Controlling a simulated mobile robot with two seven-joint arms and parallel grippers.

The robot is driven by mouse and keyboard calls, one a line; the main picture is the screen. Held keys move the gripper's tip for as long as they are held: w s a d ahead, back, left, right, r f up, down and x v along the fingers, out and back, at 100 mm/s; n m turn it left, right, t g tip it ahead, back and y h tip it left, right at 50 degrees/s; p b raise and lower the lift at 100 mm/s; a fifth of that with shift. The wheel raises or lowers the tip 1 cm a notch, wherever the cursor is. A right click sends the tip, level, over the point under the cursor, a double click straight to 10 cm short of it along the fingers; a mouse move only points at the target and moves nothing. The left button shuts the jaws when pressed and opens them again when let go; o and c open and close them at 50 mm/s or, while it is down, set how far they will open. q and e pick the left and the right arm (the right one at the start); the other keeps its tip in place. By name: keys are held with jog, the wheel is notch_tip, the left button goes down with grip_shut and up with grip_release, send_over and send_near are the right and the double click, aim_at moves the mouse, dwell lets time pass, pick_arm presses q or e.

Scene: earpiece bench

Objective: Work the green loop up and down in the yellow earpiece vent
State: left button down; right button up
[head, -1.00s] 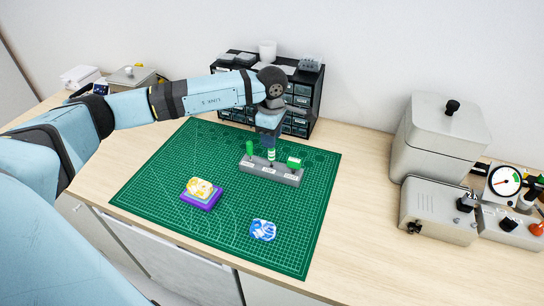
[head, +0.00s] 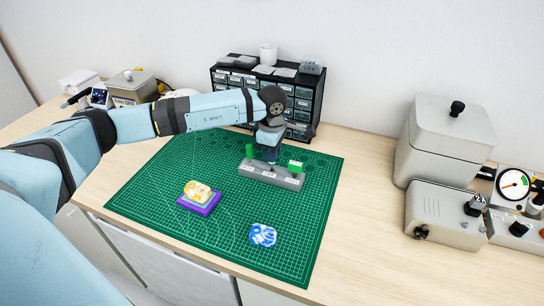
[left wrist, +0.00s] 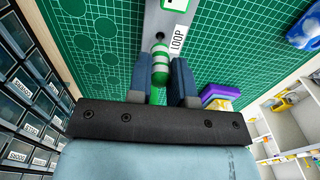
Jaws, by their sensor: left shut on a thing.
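My left gripper (head: 268,152) is over the middle of the grey tool stand (head: 272,178). In the left wrist view its two fingers (left wrist: 162,82) are shut on the green-and-white banded handle of the loop tool (left wrist: 160,66), beside the stand's LOOP label. The tool's lower end is hard to see, so I cannot tell whether it is seated or lifted. The yellow earpiece (head: 197,190) lies on a purple block (head: 200,208), left of and nearer than the stand. Its vent is too small to make out. My right gripper is not in view.
A blue-and-white piece (head: 263,236) lies on the green cutting mat (head: 150,195). A drawer cabinet (head: 308,95) stands close behind. The mat between stand and earpiece is clear.

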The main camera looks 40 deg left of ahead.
pick_arm(q)
jog(key=shift+r, duration=0.45)
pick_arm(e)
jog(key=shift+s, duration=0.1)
pick_arm(q)
jog(key=shift+r+p, duration=0.6)
jog(key=shift+r, duration=0.55)
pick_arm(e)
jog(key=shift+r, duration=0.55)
pick_arm(q)
jog(key=shift+r+p, duration=1.15)
jog(key=shift+r, duration=1.3)
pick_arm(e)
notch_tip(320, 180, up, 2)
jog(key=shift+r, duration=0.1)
pick_arm(q)
jog(key=shift+s, duration=0.1)
